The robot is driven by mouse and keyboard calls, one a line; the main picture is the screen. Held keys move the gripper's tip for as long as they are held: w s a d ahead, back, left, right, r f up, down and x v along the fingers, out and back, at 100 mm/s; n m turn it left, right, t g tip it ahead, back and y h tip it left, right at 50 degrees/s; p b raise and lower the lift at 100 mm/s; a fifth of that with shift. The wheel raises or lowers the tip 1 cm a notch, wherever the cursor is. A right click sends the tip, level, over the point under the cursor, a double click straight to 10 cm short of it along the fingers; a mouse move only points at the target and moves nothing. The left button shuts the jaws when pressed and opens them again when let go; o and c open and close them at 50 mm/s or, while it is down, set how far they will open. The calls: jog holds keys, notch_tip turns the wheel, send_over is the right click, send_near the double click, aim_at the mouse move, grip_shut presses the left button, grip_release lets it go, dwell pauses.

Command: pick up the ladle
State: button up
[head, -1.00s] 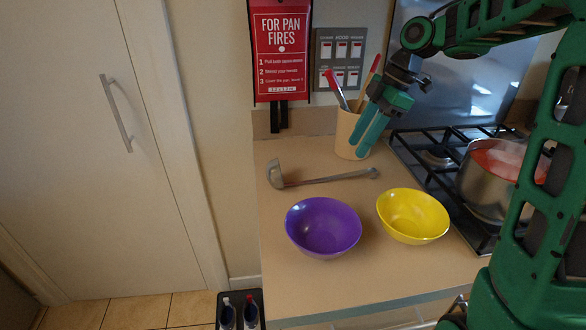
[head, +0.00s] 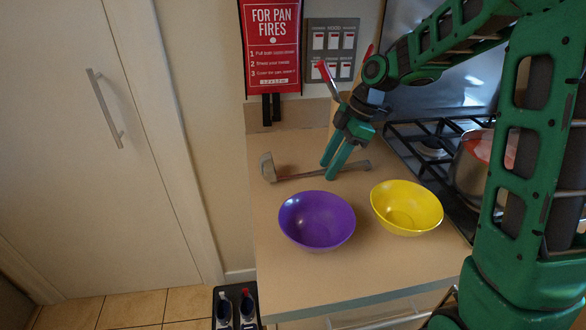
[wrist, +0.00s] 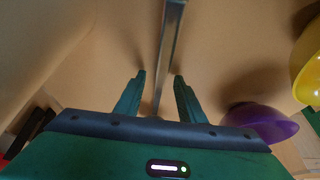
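The grey metal ladle (head: 300,176) lies on the tan counter behind the purple bowl, its cup at the left end and its handle running right. In the wrist view the ladle handle (wrist: 170,45) runs lengthwise between my fingers. My gripper (head: 332,172) is open and points down at the handle in the head view. In the wrist view my gripper (wrist: 158,88) has a finger on each side of the handle, with a gap on both sides. The handle is partly hidden behind my fingers in the head view.
A purple bowl (head: 316,220) and a yellow bowl (head: 406,208) stand just in front of the ladle. Behind my gripper is a utensil holder (head: 333,110), mostly hidden. A stove (head: 425,150) with a pot (head: 470,170) is at the right. The counter's front is clear.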

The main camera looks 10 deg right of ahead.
jog(key=shift+c, duration=0.6)
grip_shut()
